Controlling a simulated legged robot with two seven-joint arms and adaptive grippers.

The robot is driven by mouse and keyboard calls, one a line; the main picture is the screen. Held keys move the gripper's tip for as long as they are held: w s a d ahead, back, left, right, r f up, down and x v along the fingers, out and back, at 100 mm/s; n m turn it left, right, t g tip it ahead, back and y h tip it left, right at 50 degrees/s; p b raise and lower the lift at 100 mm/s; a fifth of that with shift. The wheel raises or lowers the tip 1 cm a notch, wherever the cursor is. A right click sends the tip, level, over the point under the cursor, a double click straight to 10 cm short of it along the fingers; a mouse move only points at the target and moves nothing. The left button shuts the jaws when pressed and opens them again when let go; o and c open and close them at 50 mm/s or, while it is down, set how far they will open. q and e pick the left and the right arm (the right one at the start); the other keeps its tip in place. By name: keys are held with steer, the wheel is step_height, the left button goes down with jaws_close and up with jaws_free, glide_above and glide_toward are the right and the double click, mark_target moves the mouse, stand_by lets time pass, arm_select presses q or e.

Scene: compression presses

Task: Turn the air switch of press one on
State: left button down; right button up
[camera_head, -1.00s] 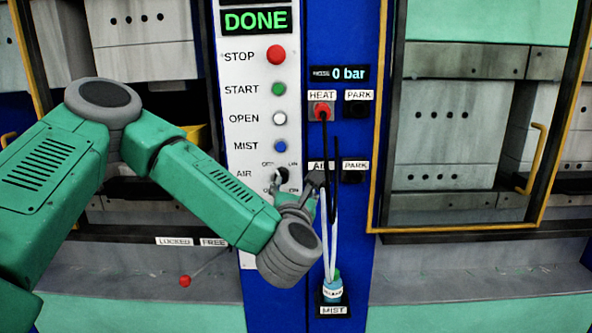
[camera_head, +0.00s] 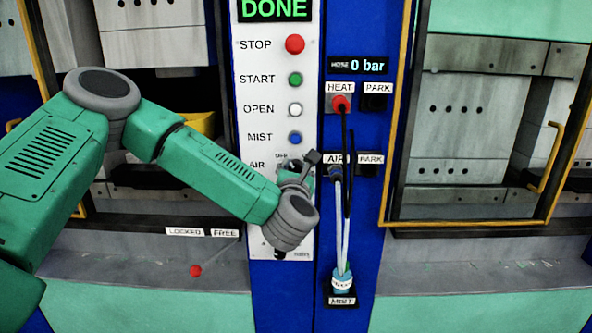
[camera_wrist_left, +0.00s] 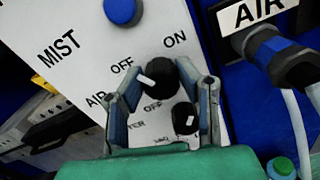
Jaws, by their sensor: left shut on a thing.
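The air switch of the press panel is a black knob (camera_wrist_left: 175,78) with a white mark, between OFF and ON labels in the left wrist view. The white mark points left, toward the OFF side. My left gripper (camera_wrist_left: 172,88) has one finger on each side of this knob and is shut on it. In the head view my left gripper (camera_head: 302,168) covers most of the switch, beside the AIR label (camera_head: 257,165). A second black knob (camera_wrist_left: 185,118) sits just below, between the lower parts of the fingers. My right gripper is out of view.
Above are the blue MIST button (camera_head: 294,138), OPEN button (camera_head: 295,109), START button (camera_head: 295,79) and red STOP button (camera_head: 295,44). To the right, hoses (camera_head: 345,220) hang near the AIR port. A yellow-framed door (camera_head: 395,150) stands farther right.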

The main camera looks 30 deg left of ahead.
arm_select(q)
steer(key=shift+w+a+f, duration=0.1)
steer(key=shift+a+f, duration=0.4)
steer(key=shift+a, duration=0.05)
steer(key=shift+d, duration=0.55)
steer(key=shift+a, duration=0.3)
steer(key=shift+m, duration=0.3)
steer(key=shift+d+m+b, duration=0.15)
steer(key=shift+m+b, duration=0.45)
steer(key=shift+m, duration=0.3)
steer(key=m, duration=0.2)
steer(key=shift+m+b, duration=0.3)
steer(key=shift+b, duration=0.1)
steer(key=m, duration=0.3)
steer(key=shift+m, duration=0.3)
steer(key=shift+m+g, duration=0.3)
steer(key=shift+m, duration=1.4)
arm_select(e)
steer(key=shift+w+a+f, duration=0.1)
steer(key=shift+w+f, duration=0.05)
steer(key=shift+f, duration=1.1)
arm_select(q)
steer(key=shift+f, duration=0.1)
